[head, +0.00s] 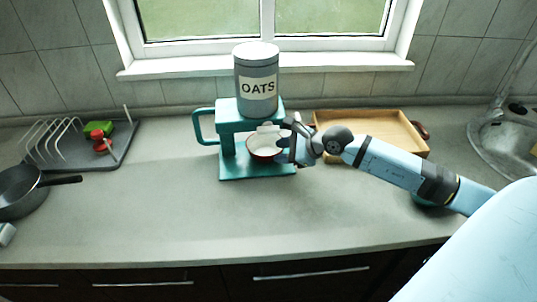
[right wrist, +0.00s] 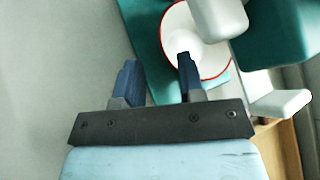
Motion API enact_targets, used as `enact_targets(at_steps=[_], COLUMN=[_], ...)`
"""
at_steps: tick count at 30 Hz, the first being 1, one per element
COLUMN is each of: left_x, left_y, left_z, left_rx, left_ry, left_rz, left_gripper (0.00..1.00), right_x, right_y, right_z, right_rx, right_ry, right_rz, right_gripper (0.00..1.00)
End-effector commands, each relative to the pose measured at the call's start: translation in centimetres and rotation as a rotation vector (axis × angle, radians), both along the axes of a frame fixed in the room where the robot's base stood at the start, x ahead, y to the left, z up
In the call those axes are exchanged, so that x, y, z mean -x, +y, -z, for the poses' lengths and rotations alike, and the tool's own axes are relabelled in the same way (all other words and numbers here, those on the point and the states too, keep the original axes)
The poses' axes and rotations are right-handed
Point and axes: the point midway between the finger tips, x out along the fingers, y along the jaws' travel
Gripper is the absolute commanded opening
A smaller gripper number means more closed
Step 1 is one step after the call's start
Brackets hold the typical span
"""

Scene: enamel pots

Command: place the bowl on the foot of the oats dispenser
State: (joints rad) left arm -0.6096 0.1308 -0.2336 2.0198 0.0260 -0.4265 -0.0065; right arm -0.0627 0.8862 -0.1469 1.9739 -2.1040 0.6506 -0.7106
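The oats dispenser (head: 228,124) is a teal stand with a side handle and a grey OATS canister (head: 257,88) on top. Its flat teal foot (head: 240,172) lies on the counter. The bowl (head: 263,146), white inside and red outside, is upright over the foot below the white spout and appears to rest on it. My right gripper (head: 288,144) is at the bowl's right side. In the right wrist view its two fingers (right wrist: 160,78) are apart, one overlapping the bowl (right wrist: 190,42) and one outside its rim. Contact cannot be told. My left gripper is out of view.
A wooden tray (head: 372,125) stands behind my right arm. A dish rack (head: 75,155) with green and red items and a dark pan (head: 18,188) are at the left. A sink (head: 505,135) is at the right. The front counter is mostly clear.

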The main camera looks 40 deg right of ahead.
Motion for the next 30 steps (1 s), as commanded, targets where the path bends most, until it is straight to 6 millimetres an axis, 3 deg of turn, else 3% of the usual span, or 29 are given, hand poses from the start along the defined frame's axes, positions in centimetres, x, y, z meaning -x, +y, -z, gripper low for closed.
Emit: enact_targets(at_steps=[3,10,30], left_x=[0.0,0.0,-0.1], left_y=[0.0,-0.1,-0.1], left_z=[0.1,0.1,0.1], left_rx=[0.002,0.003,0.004], left_ry=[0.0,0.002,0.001], left_rz=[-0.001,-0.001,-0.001], left_gripper=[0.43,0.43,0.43], right_x=[1.8,3.4,3.6], right_y=[-0.9,-1.9,-2.1], right_z=[-1.1,-2.3,-2.6], right_rx=[0.004,0.001,0.0], right_ry=[0.003,0.001,0.001], right_rz=[-0.003,0.0,-0.001], right_gripper=[0.36,0.36,0.36])
